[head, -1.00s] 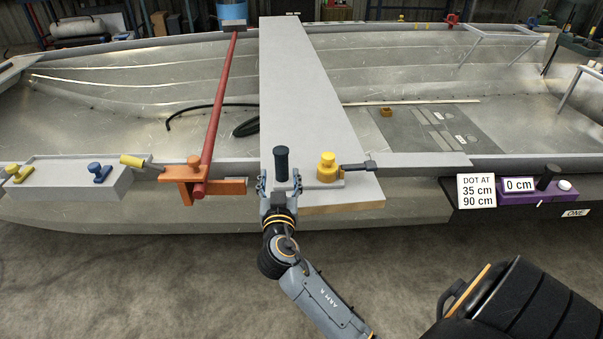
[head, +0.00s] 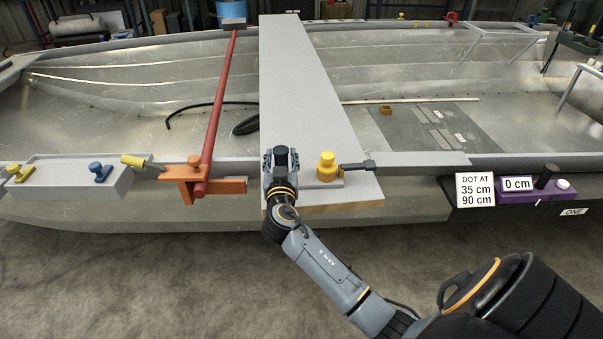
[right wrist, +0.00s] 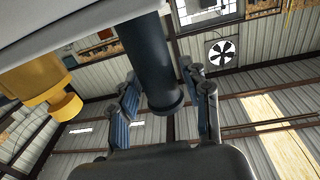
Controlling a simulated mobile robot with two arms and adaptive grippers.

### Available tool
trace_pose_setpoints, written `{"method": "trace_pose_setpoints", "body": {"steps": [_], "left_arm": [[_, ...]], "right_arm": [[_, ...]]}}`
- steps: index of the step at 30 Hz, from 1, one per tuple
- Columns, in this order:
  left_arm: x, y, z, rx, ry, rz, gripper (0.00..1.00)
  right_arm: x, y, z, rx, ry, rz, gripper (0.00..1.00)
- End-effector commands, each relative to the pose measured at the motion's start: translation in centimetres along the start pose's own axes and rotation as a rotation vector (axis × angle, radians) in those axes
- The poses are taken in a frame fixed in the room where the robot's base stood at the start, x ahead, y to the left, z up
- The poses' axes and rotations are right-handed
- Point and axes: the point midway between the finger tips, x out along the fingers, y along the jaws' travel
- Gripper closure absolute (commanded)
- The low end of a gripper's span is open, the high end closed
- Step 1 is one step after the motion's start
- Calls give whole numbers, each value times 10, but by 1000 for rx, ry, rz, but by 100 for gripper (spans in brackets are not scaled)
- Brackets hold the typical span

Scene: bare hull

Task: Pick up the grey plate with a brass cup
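The small grey plate (head: 312,183) lies on the near end of the long grey board. The yellow brass-coloured cup (head: 326,168) stands on it, and a dark upright post (head: 282,151) rises at its left; the cup (right wrist: 38,82) and post (right wrist: 148,55) also show in the right wrist view. My right gripper (head: 280,158) is at the post. In the right wrist view its fingers (right wrist: 163,98) are open, one on each side of the post, with a gap showing at the right. The post's foot is hidden in the head view. My left gripper is out of view.
The long grey board (head: 305,80) crosses the metal hull. An orange clamp (head: 190,185) with a red pole stands left, beside a grey block (head: 65,180) with yellow and blue knobs. A dark-ended bar (head: 357,166) sits right of the cup. A purple block (head: 525,192) is further right.

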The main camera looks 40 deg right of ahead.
Motion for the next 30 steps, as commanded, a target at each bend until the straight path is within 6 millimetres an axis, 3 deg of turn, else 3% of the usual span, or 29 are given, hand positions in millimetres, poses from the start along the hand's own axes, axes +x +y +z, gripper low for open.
{"method": "trace_pose_setpoints", "body": {"steps": [1,6,22,30], "left_arm": [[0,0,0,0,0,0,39],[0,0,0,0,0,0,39],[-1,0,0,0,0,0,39],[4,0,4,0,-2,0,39]], "right_arm": [[0,0,0,0,0,0,69],[0,0,0,0,0,0,100],[0,0,-3,0,4,0,100],[0,-1,-23,3,5,0,100]]}}
